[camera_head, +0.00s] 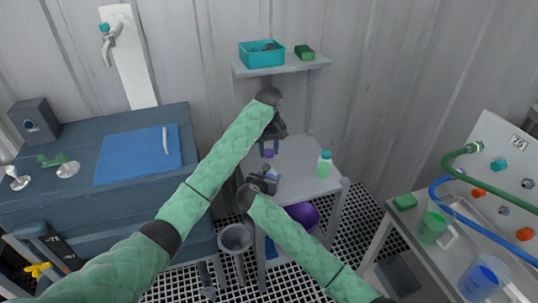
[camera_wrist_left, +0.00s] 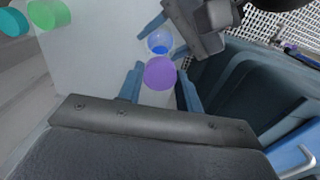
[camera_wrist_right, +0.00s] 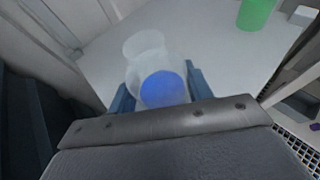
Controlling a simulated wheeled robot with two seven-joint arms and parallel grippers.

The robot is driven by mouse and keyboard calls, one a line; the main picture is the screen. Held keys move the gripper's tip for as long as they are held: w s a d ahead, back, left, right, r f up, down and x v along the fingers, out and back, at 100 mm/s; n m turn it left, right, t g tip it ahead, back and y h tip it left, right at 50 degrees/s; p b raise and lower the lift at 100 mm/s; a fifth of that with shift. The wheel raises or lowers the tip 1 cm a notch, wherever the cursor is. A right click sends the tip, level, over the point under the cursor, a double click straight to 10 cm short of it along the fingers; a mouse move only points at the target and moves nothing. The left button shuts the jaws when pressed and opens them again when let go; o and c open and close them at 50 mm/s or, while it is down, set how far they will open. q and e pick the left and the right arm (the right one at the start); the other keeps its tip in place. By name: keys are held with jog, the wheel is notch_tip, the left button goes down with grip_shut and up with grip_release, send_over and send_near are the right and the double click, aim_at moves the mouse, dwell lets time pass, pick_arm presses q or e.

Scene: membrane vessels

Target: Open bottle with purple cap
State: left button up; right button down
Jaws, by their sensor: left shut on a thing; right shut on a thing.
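My left gripper (camera_head: 269,150) is shut on the purple cap (camera_head: 268,153), which also shows between its fingers in the left wrist view (camera_wrist_left: 160,73). My right gripper (camera_head: 273,180) is shut on a clear bottle with blue liquid (camera_wrist_right: 145,62), over the grey shelf table. No cap shows on the bottle in the right wrist view. My right gripper partly hides the bottle in the head view.
A green bottle with a teal cap (camera_head: 324,164) stands on the table (camera_head: 305,183), right of my grippers. A purple bucket (camera_head: 303,214) is below. A teal bin (camera_head: 262,57) sits on the upper shelf. A blue counter (camera_head: 95,185) stands left.

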jog(key=c, duration=0.5)
grip_release()
